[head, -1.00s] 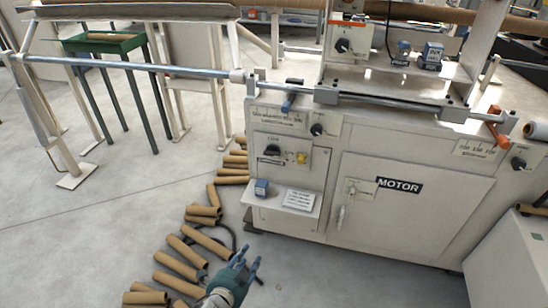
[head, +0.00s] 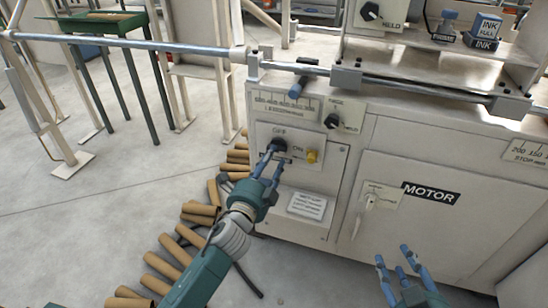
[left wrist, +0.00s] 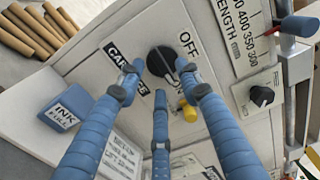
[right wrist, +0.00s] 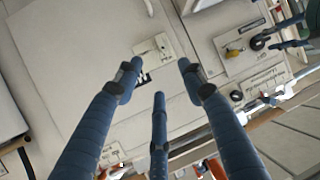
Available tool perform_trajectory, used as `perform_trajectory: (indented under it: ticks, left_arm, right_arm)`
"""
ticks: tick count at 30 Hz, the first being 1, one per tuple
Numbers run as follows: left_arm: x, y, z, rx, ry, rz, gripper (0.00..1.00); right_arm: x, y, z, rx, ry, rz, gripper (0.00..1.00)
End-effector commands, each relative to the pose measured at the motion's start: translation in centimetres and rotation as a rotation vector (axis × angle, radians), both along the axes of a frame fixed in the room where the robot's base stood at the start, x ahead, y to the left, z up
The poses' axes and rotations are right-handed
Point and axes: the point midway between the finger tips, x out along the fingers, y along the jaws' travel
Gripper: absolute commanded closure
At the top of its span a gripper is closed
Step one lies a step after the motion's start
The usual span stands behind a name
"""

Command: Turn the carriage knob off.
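The carriage knob (head: 279,145) is a black rotary knob on the white panel at the machine's left front. OFF is printed above it and ON to its right. In the left wrist view the knob (left wrist: 162,59) sits beside a partly covered black label starting "CAR". I cannot tell clearly which way its handle points. My left gripper (head: 272,160) is open just in front of the knob. Its fingertips (left wrist: 160,78) are spread, with the knob between the upper two; contact is unclear. My right gripper (head: 402,262) is open and empty before the MOTOR door; its spread fingers (right wrist: 158,80) also show.
A yellow button (head: 312,156) is right of the knob. Another black knob (head: 332,121) is up and right. A blue ink box (left wrist: 65,108) stands on a ledge below the panel. Cardboard tubes (head: 168,266) lie on the floor at left. The MOTOR door (head: 420,215) is shut.

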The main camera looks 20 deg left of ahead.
Motion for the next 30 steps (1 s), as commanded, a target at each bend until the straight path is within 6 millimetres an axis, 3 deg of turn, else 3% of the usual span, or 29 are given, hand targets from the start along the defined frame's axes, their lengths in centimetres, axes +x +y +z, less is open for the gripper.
perform_trajectory:
  ticks: [6, 16, 17, 22, 30]
  left_arm:
    - [2.2, -0.1, -0.1, 0.0, 0.0, 0.0, 0.65]
    - [2.6, -0.1, -0.1, -0.001, 0.001, 0.0, 0.65]
    - [2.6, -0.1, -0.1, -0.001, 0.001, 0.0, 0.67]
    - [2.6, -0.1, 0.0, -0.001, 0.001, 0.0, 1.0]
    - [2.5, -0.1, 0.0, -0.012, 0.001, 0.0, 1.0]
  right_arm:
    - [1.1, 0.6, 2.0, 0.023, -0.098, 0.007, 0.6]
    - [1.3, 0.7, 2.6, 0.028, -0.119, 0.008, 0.6]
    - [1.3, 0.7, 2.6, 0.028, -0.119, 0.008, 0.6]
    - [1.3, 0.7, 2.5, 0.028, -0.118, 0.008, 0.6]
    - [1.3, 0.6, 2.5, 0.027, -0.114, 0.008, 0.6]
